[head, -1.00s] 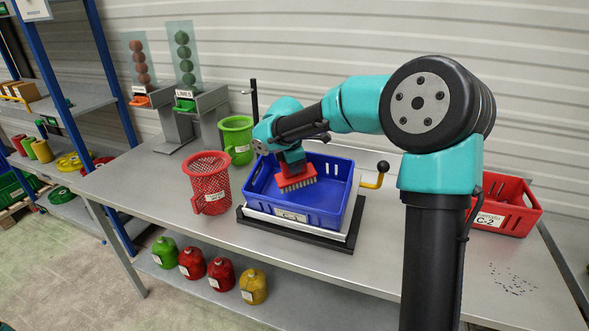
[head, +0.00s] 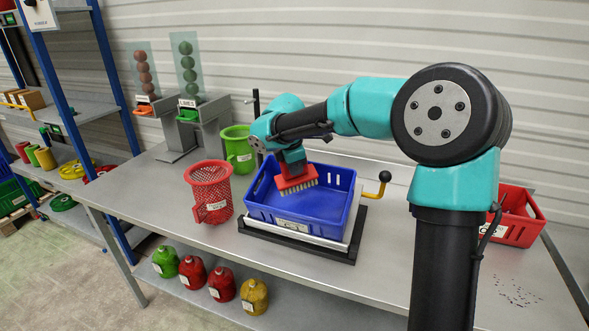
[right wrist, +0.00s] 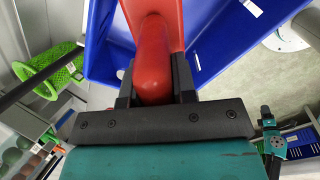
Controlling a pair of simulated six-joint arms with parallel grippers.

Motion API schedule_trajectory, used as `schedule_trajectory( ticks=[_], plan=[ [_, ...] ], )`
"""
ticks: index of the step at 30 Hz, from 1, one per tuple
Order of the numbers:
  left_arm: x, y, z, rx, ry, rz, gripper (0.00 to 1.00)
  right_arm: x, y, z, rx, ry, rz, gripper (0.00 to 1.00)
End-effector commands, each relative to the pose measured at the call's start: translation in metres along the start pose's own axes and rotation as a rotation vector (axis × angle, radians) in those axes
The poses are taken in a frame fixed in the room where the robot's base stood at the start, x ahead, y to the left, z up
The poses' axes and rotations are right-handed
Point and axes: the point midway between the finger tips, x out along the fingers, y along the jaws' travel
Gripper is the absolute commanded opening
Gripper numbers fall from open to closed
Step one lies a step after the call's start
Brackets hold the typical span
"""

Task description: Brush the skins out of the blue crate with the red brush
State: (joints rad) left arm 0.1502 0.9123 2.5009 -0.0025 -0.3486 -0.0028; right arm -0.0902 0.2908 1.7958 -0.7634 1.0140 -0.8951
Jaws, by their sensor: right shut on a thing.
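The blue crate (head: 300,228) sits on a low frame with a black base on the table. The red brush (head: 295,178) is inside it, near the back left, with pale bristles facing down. Whether the bristles touch the floor is unclear. My right gripper (head: 291,162) reaches over the crate and is shut on the brush. In the right wrist view, its black fingers (right wrist: 155,85) clasp the red handle (right wrist: 153,50). I see no skins on the visible crate floor; part behind the brush is hidden. My left gripper is not in view.
A red mesh basket (head: 209,185) stands left of the crate and a green one (head: 237,145) behind it. A crank with a black knob (head: 384,177) sticks out at the right. A red crate (head: 517,222) and dark specks (head: 518,291) are farther right.

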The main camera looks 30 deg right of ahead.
Motion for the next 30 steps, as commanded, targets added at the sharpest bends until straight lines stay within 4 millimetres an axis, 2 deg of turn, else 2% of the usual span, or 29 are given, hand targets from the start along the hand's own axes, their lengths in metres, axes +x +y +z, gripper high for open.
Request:
schedule_trajectory(
  ticks=[16, 25, 30],
  plan=[
    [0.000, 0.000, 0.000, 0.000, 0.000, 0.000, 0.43, 0.000, 0.001, -0.001, 0.000, 0.000, 0.001, 0.00],
    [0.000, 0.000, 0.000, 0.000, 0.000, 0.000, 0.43, 0.009, 0.029, -0.015, 0.000, -0.004, 0.001, 0.00],
    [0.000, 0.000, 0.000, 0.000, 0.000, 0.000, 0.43, 0.010, 0.034, -0.017, -0.001, -0.005, 0.001, 0.00]
  ],
)
